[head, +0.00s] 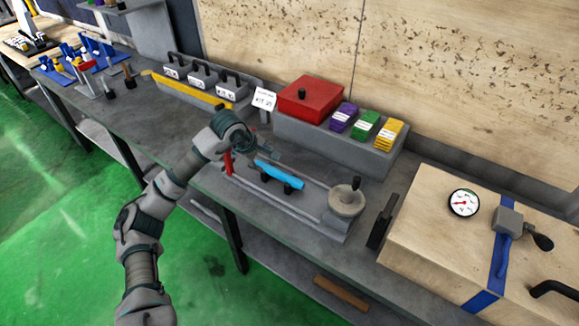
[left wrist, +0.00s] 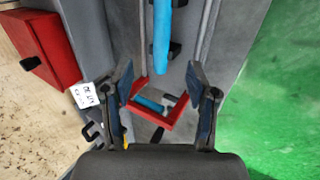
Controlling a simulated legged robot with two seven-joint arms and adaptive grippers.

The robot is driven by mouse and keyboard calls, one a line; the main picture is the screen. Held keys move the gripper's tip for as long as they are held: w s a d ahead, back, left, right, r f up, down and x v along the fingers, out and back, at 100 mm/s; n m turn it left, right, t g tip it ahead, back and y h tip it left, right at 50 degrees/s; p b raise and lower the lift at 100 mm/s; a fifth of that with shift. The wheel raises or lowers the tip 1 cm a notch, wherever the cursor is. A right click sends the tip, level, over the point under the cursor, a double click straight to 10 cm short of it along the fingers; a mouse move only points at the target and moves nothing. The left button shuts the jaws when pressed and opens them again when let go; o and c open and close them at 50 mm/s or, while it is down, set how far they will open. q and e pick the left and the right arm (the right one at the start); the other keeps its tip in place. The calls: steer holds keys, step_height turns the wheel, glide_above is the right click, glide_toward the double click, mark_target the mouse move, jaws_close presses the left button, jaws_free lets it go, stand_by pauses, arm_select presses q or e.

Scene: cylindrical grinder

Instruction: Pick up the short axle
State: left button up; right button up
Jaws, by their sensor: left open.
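A bright blue axle (head: 280,175) lies on black supports on the grey grinder bed. It also shows in the left wrist view (left wrist: 162,38), running up out of the top edge. A smaller blue cylinder (left wrist: 150,104) sits in a red bracket (left wrist: 172,122) between my fingers in the left wrist view. I cannot tell which blue piece is the short axle. My left gripper (head: 262,152) is open and empty above the bracket end of the bed, near the blue axle's end; the wrist view shows its two fingers apart (left wrist: 160,78). My right gripper is out of view.
A round handwheel (head: 346,201) stands at the bed's right end. Behind are a red box (head: 310,98) and purple, green and yellow packs (head: 365,126). A small white sign (head: 264,99) stands near the gripper. A wooden box with a gauge (head: 464,203) is at right.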

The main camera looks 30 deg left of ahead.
arm_select(q)
steer(key=b, duration=0.1)
glide_toward(279, 174)
steer(key=f, duration=0.1)
steer(key=w+f, duration=0.1)
steer(key=w+a+f, duration=0.1)
steer(key=shift+w+f, duration=0.1)
steer(key=shift+f, duration=0.3)
steer(key=shift+w+d+f, duration=0.15)
steer(key=shift+d+f, duration=0.1)
steer(key=shift+f, duration=0.05)
steer(key=x, duration=0.2)
steer(key=d+b+x, duration=0.1)
steer(key=x, duration=0.1)
steer(key=shift+w+f, duration=0.2)
steer(key=shift+f, duration=0.1)
steer(key=shift+w+a+f, duration=0.1)
steer(key=shift+f, duration=0.05)
steer(key=shift+a, duration=0.25)
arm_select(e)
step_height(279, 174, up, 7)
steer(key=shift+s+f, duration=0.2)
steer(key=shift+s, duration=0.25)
arm_select(q)
steer(key=shift+c, duration=1)
steer(key=c, duration=0.8)
steer(key=shift+d, duration=0.25)
jaws_close()
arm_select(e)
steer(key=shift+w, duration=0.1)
